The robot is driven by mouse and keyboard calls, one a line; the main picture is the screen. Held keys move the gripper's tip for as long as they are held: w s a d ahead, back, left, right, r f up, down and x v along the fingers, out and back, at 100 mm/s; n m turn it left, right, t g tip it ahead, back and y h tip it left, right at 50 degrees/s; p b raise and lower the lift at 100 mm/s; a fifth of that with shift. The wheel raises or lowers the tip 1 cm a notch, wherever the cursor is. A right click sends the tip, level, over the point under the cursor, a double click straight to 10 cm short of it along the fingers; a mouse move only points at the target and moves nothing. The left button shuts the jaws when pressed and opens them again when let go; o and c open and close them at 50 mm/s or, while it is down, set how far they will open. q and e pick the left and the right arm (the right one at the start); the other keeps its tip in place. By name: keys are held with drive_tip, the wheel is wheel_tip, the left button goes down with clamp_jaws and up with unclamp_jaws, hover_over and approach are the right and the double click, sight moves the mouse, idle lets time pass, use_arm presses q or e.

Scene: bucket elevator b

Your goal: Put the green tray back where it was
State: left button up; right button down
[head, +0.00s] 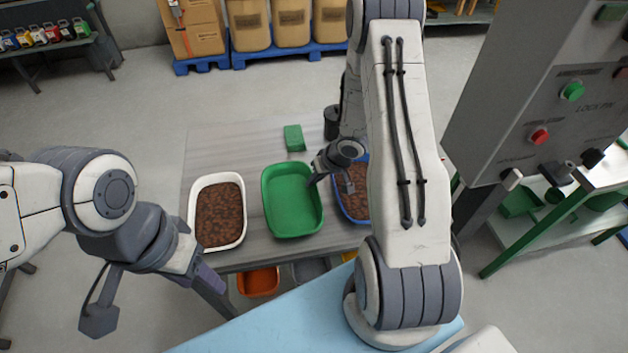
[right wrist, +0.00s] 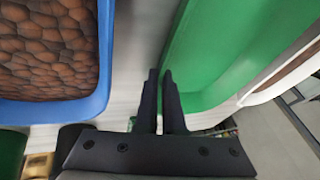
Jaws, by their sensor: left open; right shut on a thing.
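The green tray (head: 288,226) is empty and sits on or just above the grey table, between two filled trays. My right gripper (head: 312,181) is shut on its right rim. In the right wrist view my fingers (right wrist: 162,88) close at the edge of the green tray (right wrist: 225,50). I cannot tell whether the tray touches the table. My left gripper (head: 158,302) is open and empty, low at the left, apart from the trays.
A white tray (head: 193,212) of brown pieces stands left of the green tray. A blue tray (head: 343,207) of similar pieces stands right, partly hidden by my right arm. A green block (head: 294,138) lies behind. An orange bin (head: 258,282) is below. A control panel (head: 545,110) stands at right.

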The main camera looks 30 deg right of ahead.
drive_tip(key=shift+f, duration=0.15)
drive_tip(key=c, duration=1)
unclamp_jaws()
drive_tip(key=shift+c, duration=0.2)
drive_tip(key=p+v, duration=0.4)
drive_tip(key=v, duration=0.8)
drive_tip(key=shift+r+p, duration=0.2)
drive_tip(key=shift+p, duration=0.1)
